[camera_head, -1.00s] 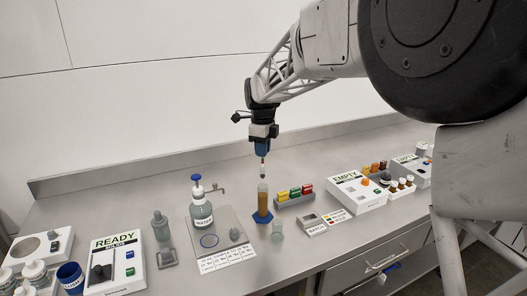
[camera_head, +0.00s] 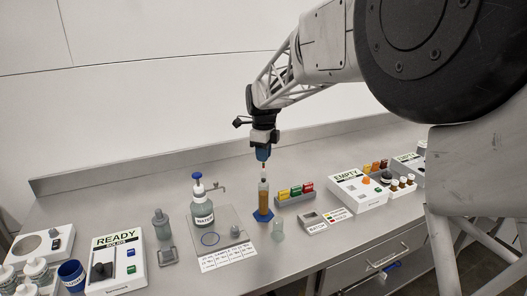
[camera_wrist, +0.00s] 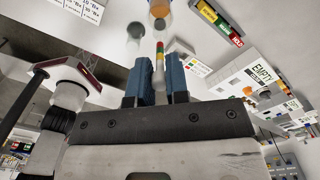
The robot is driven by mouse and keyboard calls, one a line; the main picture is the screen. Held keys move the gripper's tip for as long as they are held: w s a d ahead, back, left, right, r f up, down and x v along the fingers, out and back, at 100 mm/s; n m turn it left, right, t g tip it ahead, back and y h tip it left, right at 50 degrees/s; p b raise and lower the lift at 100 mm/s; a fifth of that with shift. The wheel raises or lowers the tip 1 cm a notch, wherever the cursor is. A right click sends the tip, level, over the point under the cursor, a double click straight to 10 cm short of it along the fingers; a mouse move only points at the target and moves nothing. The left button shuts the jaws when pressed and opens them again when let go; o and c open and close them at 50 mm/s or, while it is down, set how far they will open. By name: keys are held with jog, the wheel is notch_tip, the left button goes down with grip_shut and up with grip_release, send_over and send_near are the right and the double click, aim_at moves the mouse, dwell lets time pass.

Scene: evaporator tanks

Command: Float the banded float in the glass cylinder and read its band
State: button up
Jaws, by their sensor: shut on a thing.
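My gripper (camera_head: 262,158) points straight down above the glass cylinder (camera_head: 263,198), which stands upright on a blue base and holds amber liquid. In the wrist view, the blue fingers of my gripper (camera_wrist: 161,78) are shut on the thin stem of the banded float (camera_wrist: 160,58), which shows red, yellow and green bands. In the head view, the float's lower end is at the cylinder's mouth; I cannot tell whether it is inside. In the wrist view, the cylinder (camera_wrist: 159,8) shows at the top edge beyond the float.
A water bottle (camera_head: 201,207) stands to the left. The READY box (camera_head: 117,265) and EMPTY box (camera_head: 357,190) are farther out.

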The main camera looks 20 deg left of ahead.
aim_at(264, 183)
jog(key=shift+f, duration=5.1)
jog(key=shift+f, duration=0.2)
